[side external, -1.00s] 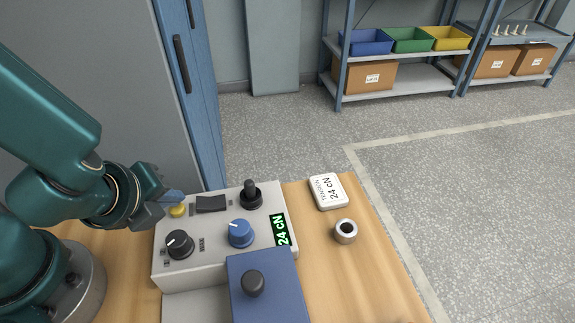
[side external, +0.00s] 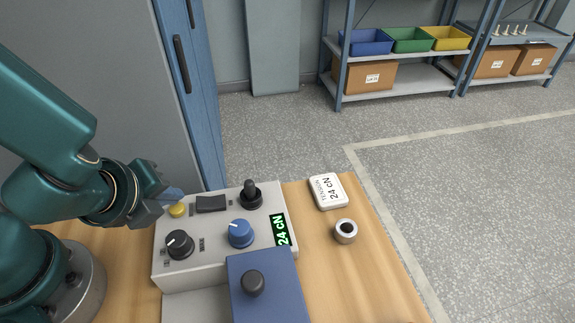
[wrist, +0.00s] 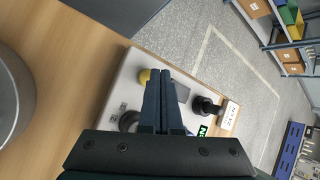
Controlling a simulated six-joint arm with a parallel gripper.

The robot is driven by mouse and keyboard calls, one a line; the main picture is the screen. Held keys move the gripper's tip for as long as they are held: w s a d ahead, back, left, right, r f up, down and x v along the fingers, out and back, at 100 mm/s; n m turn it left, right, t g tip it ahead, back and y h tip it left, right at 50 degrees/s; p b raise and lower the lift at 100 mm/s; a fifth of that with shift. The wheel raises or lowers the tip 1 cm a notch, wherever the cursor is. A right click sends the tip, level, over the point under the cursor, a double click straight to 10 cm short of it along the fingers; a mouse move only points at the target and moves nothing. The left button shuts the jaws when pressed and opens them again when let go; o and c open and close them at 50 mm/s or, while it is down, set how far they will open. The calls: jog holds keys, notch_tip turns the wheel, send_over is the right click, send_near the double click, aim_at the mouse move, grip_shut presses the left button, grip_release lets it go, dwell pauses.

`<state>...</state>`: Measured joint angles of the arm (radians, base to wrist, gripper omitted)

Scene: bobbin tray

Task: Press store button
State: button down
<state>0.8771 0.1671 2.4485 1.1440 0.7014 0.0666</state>
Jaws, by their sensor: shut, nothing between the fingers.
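The control box (side external: 215,266) stands on the wooden table, with a yellow button (side external: 177,210) at its far left corner. I take this for the store button, as its label is too small to read. The button also shows in the wrist view (wrist: 143,76), just left of my fingertips. My gripper (side external: 174,194) is shut and empty, its tips close above and behind the button. I cannot tell whether they touch it. The green display (side external: 282,230) reads 24 cN.
On the box are a black rocker (side external: 211,203), a black lever (side external: 251,193), a black knob (side external: 179,244) and a blue knob (side external: 241,233). A blue block (side external: 264,292) with a dark knob is in front. A 24 cN tension card (side external: 328,191) and metal ring (side external: 345,231) lie to the right.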

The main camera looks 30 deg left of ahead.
aim_at(175, 208)
jog(key=shift+r, duration=0.3)
jog(key=shift+r, duration=2.5)
jog(key=shift+w+a+r, duration=0.1)
jog(key=shift+w+a, duration=0.05)
jog(key=shift+a, duration=0.15)
jog(key=s+a+r+n+g, duration=0.1)
jog(key=s+a+r+n, duration=0.15)
jog(key=a+n, duration=0.55)
jog(key=s+d+r+n+h, duration=0.1)
jog(key=d+n, duration=0.5)
jog(key=n, duration=0.8)
jog(key=shift+s+r+h, duration=0.4)
jog(key=shift+r+h, duration=0.25)
jog(key=shift+h, duration=0.45)
